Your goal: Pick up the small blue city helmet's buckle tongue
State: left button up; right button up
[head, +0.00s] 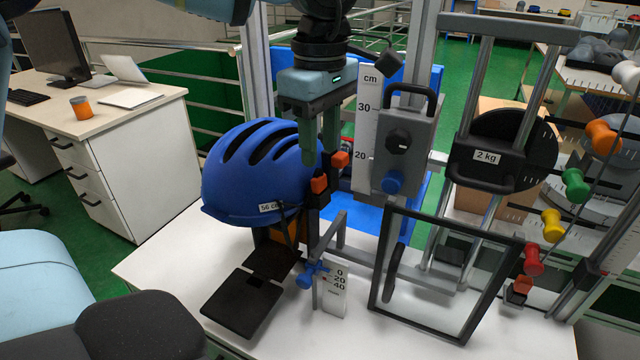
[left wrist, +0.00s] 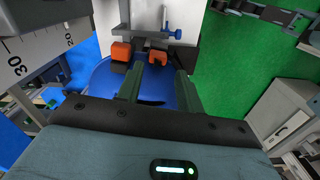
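The blue city helmet (head: 245,175), with a partly readable "56 c…" label, sits left of the drop tower; it also shows below the gripper in the left wrist view (left wrist: 100,80). A thin dark strap (head: 287,235) hangs under its right rim; I cannot make out the buckle tongue. My left gripper (head: 320,155) points down beside the helmet's right side, its fingers apart with nothing visible held between them. Its fingertips, also in the left wrist view (left wrist: 160,70), are close to two orange blocks (head: 319,184) on dark holders; contact cannot be told. My right gripper is not in view.
The ruler (head: 367,125) and grey release box (head: 410,145) stand right of the gripper. A black frame (head: 378,268) and a 2 kg disc (head: 500,150) are further right. A black plate (head: 240,303) lies in front. The white table's front left (head: 165,270) is clear.

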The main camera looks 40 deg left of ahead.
aim_at(320, 176)
pick_arm(q)
jog(key=shift+w+a+f, duration=0.15)
jog(key=shift+f, duration=2.4)
jog(key=c, duration=0.6)
jog(key=shift+o, duration=0.2)
